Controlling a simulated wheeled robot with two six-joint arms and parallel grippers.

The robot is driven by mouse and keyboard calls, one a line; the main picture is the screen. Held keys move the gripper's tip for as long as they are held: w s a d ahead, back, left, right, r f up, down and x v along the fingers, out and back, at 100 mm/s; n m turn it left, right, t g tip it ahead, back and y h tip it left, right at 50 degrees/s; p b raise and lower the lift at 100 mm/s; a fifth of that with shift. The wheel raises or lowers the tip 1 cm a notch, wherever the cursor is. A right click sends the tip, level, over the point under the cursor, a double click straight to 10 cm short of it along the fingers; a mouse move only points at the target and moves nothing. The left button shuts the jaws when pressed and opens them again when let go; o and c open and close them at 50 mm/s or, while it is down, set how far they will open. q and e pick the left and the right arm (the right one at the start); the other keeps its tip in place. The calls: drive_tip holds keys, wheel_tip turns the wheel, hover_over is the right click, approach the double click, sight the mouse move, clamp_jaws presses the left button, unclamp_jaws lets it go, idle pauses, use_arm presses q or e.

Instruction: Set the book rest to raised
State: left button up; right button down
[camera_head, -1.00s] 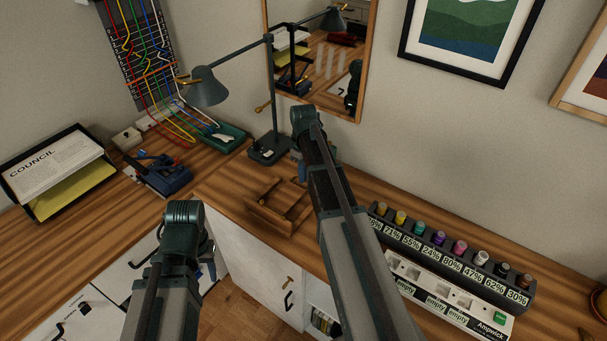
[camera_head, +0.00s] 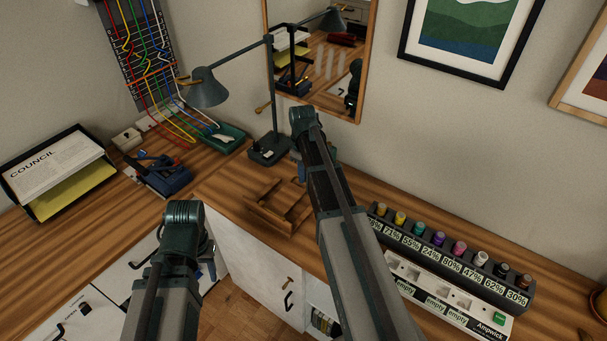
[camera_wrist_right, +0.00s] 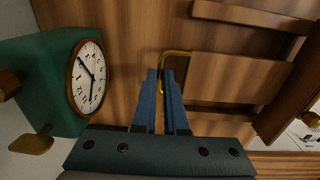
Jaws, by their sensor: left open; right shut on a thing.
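The wooden book rest (camera_head: 270,217) lies low on the desk in the head view, left of my right arm. In the right wrist view its wooden panel (camera_wrist_right: 235,80) shows beside a thin brass wire bail (camera_wrist_right: 175,54). My right gripper (camera_wrist_right: 165,84) has its blue fingers close together on the brass bail at the panel's edge; its fingertips are mostly hidden behind the arm in the head view. My left gripper (camera_head: 209,268) is open, low in front of the desk and largely hidden by its own arm.
A green clock (camera_wrist_right: 85,75) stands close to the left of my right gripper. A desk lamp (camera_head: 272,110) stands behind the book rest. A rack of coloured bottles (camera_head: 450,255) is to the right, a blue device (camera_head: 165,177) and paper tray (camera_head: 60,180) to the left.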

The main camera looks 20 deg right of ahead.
wheel_tip(320, 180, up, 7)
drive_tip(key=s+a+t+h+p, duration=0.2)
drive_tip(key=a+h+p, duration=0.1)
drive_tip(key=h+p, duration=0.15)
wheel_tip(320, 180, up, 4)
drive_tip(key=t+h, duration=0.3)
hover_over(290, 194)
drive_tip(key=shift+s+a+f+p+v, duration=0.15)
drive_tip(key=shift+p+v, duration=0.25)
drive_tip(key=shift+v, duration=0.55)
drive_tip(key=shift+a+f+p+v, duration=0.15)
drive_tip(key=shift+p+v, duration=0.25)
drive_tip(key=shift+v, duration=0.6)
drive_tip(key=shift+s+a+f+p+v, duration=0.15)
drive_tip(key=shift+p+v, duration=0.25)
drive_tip(key=shift+v, duration=0.55)
drive_tip(key=shift+w, duration=0.1)
drive_tip(key=c, duration=1)
unclamp_jaws()
drive_tip(key=shift+w, duration=0.1)
drive_tip(key=shift+r, duration=0.1)
